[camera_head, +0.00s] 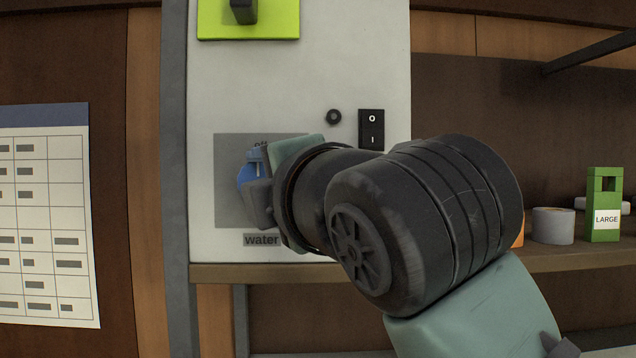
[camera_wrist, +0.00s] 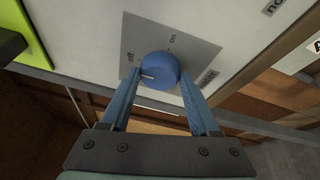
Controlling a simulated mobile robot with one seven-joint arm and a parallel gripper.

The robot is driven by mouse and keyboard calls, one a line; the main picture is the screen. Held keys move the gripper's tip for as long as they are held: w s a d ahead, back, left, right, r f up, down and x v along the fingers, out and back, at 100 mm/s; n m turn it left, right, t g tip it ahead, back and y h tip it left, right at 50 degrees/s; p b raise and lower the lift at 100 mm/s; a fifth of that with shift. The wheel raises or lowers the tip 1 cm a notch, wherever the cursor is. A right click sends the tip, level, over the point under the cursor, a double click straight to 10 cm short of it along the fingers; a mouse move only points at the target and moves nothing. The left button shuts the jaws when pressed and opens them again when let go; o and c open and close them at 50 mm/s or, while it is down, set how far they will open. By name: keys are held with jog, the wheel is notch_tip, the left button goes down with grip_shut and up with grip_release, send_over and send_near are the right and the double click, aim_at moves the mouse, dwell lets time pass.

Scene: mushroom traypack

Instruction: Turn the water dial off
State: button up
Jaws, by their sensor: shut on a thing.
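The water dial (camera_wrist: 158,68) is a round blue knob on a grey plate (camera_wrist: 190,45). In the wrist view, "off" is printed to its left and "on" to its upper right. The knob's white mark points left, to the side of "off" and a little below that word. My gripper (camera_wrist: 161,78) has one blue finger on each side of the knob and is shut on it. In the head view, my gripper (camera_head: 256,183) is at the plate above the "water" label (camera_head: 261,240). It hides most of the dial there.
The white panel (camera_head: 300,70) also carries a black rocker switch (camera_head: 371,128), a small round black part (camera_head: 334,117) and a lime-green plate (camera_head: 270,22) with a black handle. A shelf at right holds a grey roll (camera_head: 553,226) and a green "LARGE" block (camera_head: 604,205).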

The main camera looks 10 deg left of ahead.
jog(key=o, duration=1.4)
jog(key=b+v, duration=0.6)
jog(key=v, duration=0.7)
jog(key=shift+w, duration=0.1)
